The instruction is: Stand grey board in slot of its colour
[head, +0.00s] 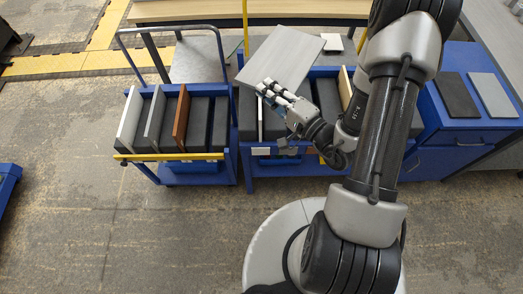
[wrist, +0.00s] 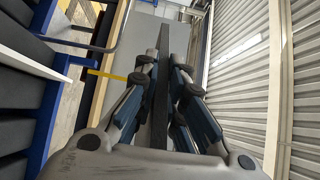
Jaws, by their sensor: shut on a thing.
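A grey board (head: 287,58) is held up and tilted above the blue rack (head: 292,166) in the middle of the head view. My gripper (head: 270,92) is shut on the board's lower left edge. In the wrist view the board (wrist: 163,120) shows edge-on as a dark strip between the fingers of my gripper (wrist: 163,72). The rack below has dark slot blocks, with a pale board (head: 260,118) and a tan board (head: 346,87) standing in it. The held board and my arm hide part of the rack. I cannot tell the slots' colours.
A blue trolley (head: 176,156) at left holds a white board (head: 129,117), a grey board (head: 155,115) and a red-brown board (head: 181,115) upright. A blue cabinet (head: 455,137) at right bears a black board (head: 457,95) and a grey board (head: 493,95). Open floor lies in front.

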